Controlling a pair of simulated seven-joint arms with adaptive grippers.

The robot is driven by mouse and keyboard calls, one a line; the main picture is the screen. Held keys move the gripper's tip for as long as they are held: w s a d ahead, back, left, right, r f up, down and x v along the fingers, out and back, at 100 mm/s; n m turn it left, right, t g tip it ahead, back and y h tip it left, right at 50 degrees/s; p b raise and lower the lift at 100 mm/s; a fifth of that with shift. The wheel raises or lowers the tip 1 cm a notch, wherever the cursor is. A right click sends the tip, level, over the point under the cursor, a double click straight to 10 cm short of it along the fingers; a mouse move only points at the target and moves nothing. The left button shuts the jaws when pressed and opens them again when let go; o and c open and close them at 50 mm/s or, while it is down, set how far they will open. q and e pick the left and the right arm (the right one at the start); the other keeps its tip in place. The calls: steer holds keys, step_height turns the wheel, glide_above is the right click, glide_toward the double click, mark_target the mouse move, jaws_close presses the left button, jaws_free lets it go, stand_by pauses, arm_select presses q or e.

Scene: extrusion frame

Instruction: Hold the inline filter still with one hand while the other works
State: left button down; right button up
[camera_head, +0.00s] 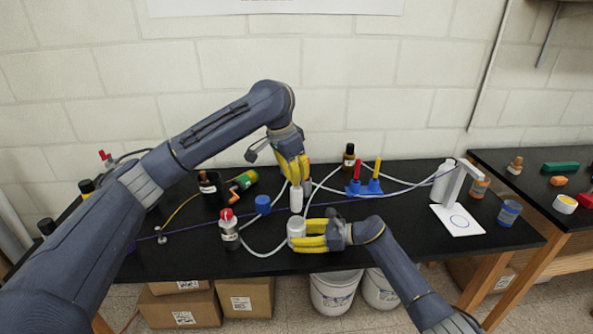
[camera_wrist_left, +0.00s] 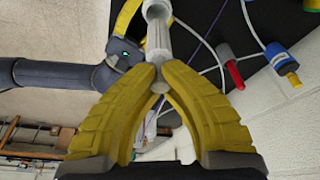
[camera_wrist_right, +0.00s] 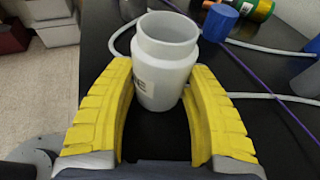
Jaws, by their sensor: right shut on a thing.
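A pale cylindrical body with a narrower neck (camera_wrist_right: 165,60), apparently the inline filter, is held upright at the bench's front edge. My right gripper (camera_wrist_right: 160,100) is shut around it from both sides; it also shows in the head view (camera_head: 296,228). My left gripper (camera_head: 294,178) points down just behind and above it. Its fingers close on the upper end of a slim white cylinder (camera_head: 296,200), also seen in the left wrist view (camera_wrist_left: 158,42). Whether the slim cylinder touches the filter or the bench is unclear.
Pale tubing (camera_head: 262,252) loops beside the filter. A red-capped bottle (camera_head: 228,230) and a blue cylinder (camera_head: 262,204) stand to the left.

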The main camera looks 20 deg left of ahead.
mark_target(296, 203)
arm_select(q)
steer(key=shift+f, duration=4.85)
arm_select(e)
steer(key=shift+f, duration=0.1)
arm_select(q)
steer(key=shift+f, duration=0.1)
steer(key=c, duration=1.5)
jaws_free()
steer(key=v, duration=1.2)
arm_select(e)
steer(key=o, duration=0.9)
steer(key=shift+d, duration=0.1)
